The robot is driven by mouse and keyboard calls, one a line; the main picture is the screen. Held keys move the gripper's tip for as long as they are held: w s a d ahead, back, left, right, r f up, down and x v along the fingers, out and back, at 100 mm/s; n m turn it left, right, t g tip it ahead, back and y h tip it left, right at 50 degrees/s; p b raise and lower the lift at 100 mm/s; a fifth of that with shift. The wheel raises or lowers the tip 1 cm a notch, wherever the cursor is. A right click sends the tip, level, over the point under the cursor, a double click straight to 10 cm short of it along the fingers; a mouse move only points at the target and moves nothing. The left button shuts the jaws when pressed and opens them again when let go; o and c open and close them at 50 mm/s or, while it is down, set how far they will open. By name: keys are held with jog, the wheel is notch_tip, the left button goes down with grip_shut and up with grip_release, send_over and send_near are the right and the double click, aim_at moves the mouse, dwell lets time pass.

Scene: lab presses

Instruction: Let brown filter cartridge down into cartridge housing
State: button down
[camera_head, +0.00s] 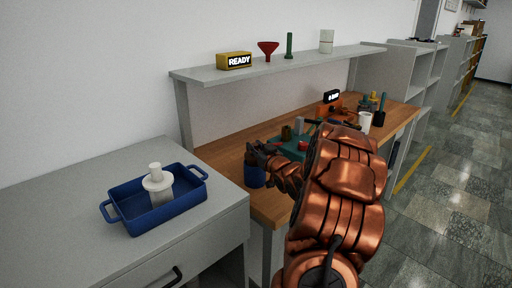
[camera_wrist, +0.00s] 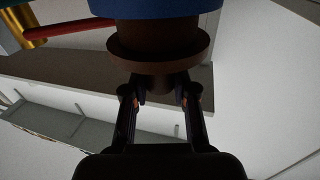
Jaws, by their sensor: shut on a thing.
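The brown filter cartridge (camera_wrist: 157,45) is held by its narrow stem in the wrist view, with its wide flange just beyond the fingertips. My gripper (camera_wrist: 160,92) is shut on that stem. The blue cartridge housing (camera_wrist: 160,8) is at the top edge of the wrist view, past the flange. Some brown body shows between flange and housing; I cannot tell how much of it is inside. In the head view the housing (camera_head: 254,176) stands at the bench's left front, with my gripper (camera_head: 256,152) right above it. The cartridge is mostly hidden there.
A blue tray (camera_head: 113,217) holding a white cartridge (camera_head: 158,184) sits on the grey cabinet at left. Behind my gripper are a green tray (camera_head: 286,148), tools and a white cup (camera_head: 365,122). A shelf (camera_head: 270,68) runs above the wooden bench.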

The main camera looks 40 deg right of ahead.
jog(key=shift+f+b, duration=0.65)
jog(key=shift+f, duration=0.5)
jog(key=c, duration=0.8)
grip_release()
jog(key=shift+c, duration=0.2)
jog(key=shift+s, duration=0.1)
jog(key=v, duration=1.1)
jog(key=shift+s+a, duration=0.2)
jog(key=shift+s, duration=0.15)
jog(key=shift+r, duration=0.1)
